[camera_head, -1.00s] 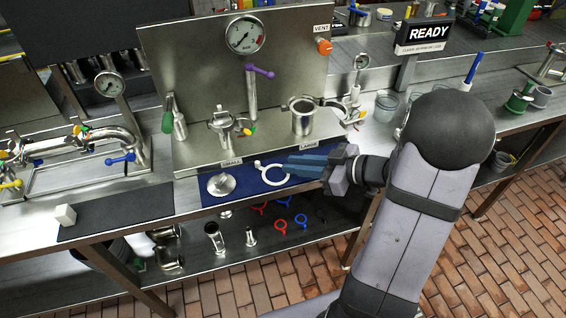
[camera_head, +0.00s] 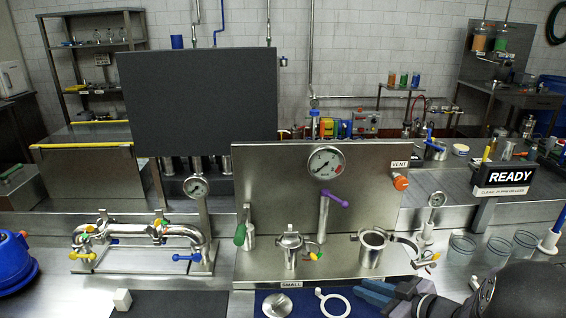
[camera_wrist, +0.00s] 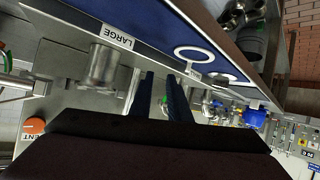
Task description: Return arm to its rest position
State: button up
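My gripper (camera_head: 366,291) is at the lower right of the head view, its blue fingers pointing left above the blue mat (camera_head: 262,299). In the wrist view its two dark blue fingers (camera_wrist: 161,97) stand apart with nothing between them. A white ring with a short handle (camera_head: 334,303) lies on the mat, just left of the fingertips in the head view. It also shows in the wrist view (camera_wrist: 194,54), clear of the fingers. Part of my arm is cut off by the lower right edge of the head view.
Behind the mat stands a steel panel with a gauge (camera_head: 326,162), a purple-handled lever (camera_head: 323,215) and an open cup (camera_head: 372,248). A READY sign (camera_head: 506,178) and glass beakers (camera_head: 462,249) are at right.

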jog(key=d+m+h, duration=0.1)
jog(key=h, duration=0.1)
jog(key=w+d+r+m+h+p, duration=0.1)
jog(key=h, duration=0.1)
jog(key=w+d+m+h+p, duration=0.1)
jog(key=shift+d+r+h, duration=0.15)
jog(key=shift+r+h, duration=0.05)
jog(key=shift+h, duration=0.2)
jog(key=s+a+m+g+p, duration=0.1)
jog(key=s+a+g, duration=0.2)
jog(key=s, duration=0.4)
jog(key=s+a+m+g+p, duration=0.2)
jog(key=s+a+g, duration=0.2)
jog(key=s, duration=0.4)
jog(key=s+a+f+m+g+p, duration=0.1)
jog(key=s+a+g, duration=0.2)
jog(key=s, duration=0.5)
jog(key=shift+a+m+g+h, duration=0.3)
jog(key=shift+a+m+h, duration=0.1)
jog(key=shift+a, duration=0.25)
jog(key=shift+f, duration=0.1)
